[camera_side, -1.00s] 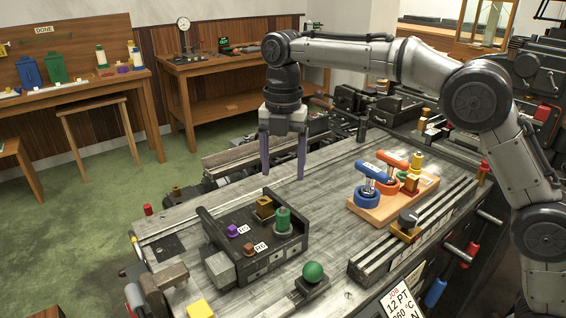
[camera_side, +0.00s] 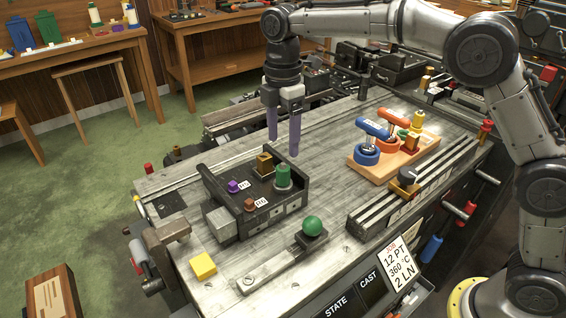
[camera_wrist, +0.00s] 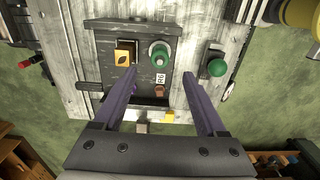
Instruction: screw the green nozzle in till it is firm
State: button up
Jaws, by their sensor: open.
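The green nozzle (camera_side: 283,178) stands upright at the right end of a dark block (camera_side: 262,222) on the bench. It also shows in the wrist view (camera_wrist: 159,54), ahead of my fingers and nearly midway between them. Whether it is fully seated cannot be told. My gripper (camera_side: 283,145) is above and behind the block, fingers pointing down. Its purple fingers are apart with nothing between them, as the wrist view (camera_wrist: 160,96) also shows.
On the block sit a brass piece (camera_side: 264,163), a purple knob (camera_side: 233,186) and a copper piece (camera_side: 249,204). A green ball knob (camera_side: 312,225) stands in front on a lever. A wooden rack (camera_side: 405,157) of coloured tools is to the right. A yellow block (camera_side: 203,266) lies front left.

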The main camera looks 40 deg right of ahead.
aim_at(283, 167)
notch_tip(283, 167, down, 9)
jog(key=shift+r, duration=0.2)
dwell(0.3)
grip_shut()
dwell(0.5)
dwell(1.2)
jog(key=shift+c, duration=1.7)
grip_release()
